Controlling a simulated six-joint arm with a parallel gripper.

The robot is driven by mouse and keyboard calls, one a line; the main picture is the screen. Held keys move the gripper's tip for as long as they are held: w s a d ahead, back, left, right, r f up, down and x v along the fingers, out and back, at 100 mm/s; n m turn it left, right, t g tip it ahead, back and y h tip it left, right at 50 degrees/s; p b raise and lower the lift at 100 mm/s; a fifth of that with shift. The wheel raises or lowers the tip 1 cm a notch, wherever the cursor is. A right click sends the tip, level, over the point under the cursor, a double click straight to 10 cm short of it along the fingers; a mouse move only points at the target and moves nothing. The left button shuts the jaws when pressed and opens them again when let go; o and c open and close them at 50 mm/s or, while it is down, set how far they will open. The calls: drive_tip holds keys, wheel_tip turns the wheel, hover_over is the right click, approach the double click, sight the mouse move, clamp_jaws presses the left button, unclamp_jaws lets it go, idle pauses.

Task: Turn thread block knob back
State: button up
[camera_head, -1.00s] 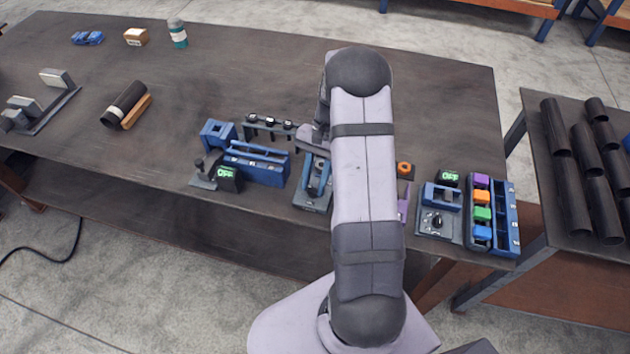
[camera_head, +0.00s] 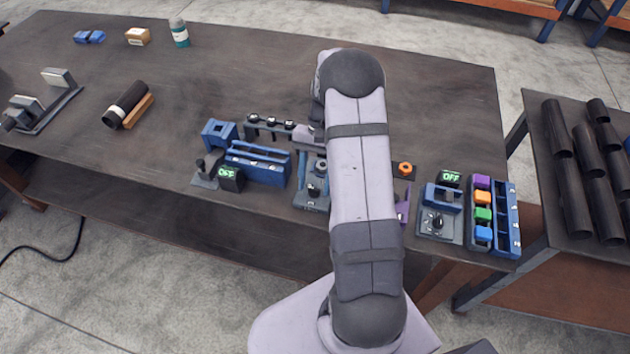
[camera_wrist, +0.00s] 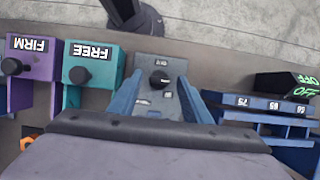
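A grey block with blue side walls (camera_head: 311,200) stands near the table's front edge; I take it for the thread block, though its label is too small to read. Its black knob (camera_head: 313,189) shows in the head view, and the knob (camera_wrist: 160,79) is upright on the grey plate in the wrist view. Nothing touches the knob there. My gripper's dark and lilac body (camera_wrist: 160,140) fills the bottom of the wrist view, beyond the block's far end. Its fingertips do not show, and my arm hides part of the area in the head view.
A teal FREE block (camera_wrist: 92,77) and purple FIRM block (camera_wrist: 30,72) stand on one side. A blue numbered rack (camera_head: 255,165) and OFF display (camera_head: 229,178) stand on the other. Another knob unit (camera_head: 438,222) is at right.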

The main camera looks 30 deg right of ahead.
idle(0.3)
drive_tip(key=b+v, duration=0.2)
drive_tip(key=v, duration=0.5)
drive_tip(key=shift+r+b, duration=0.15)
drive_tip(key=shift+b, duration=0.15)
drive_tip(key=shift+a, duration=0.1)
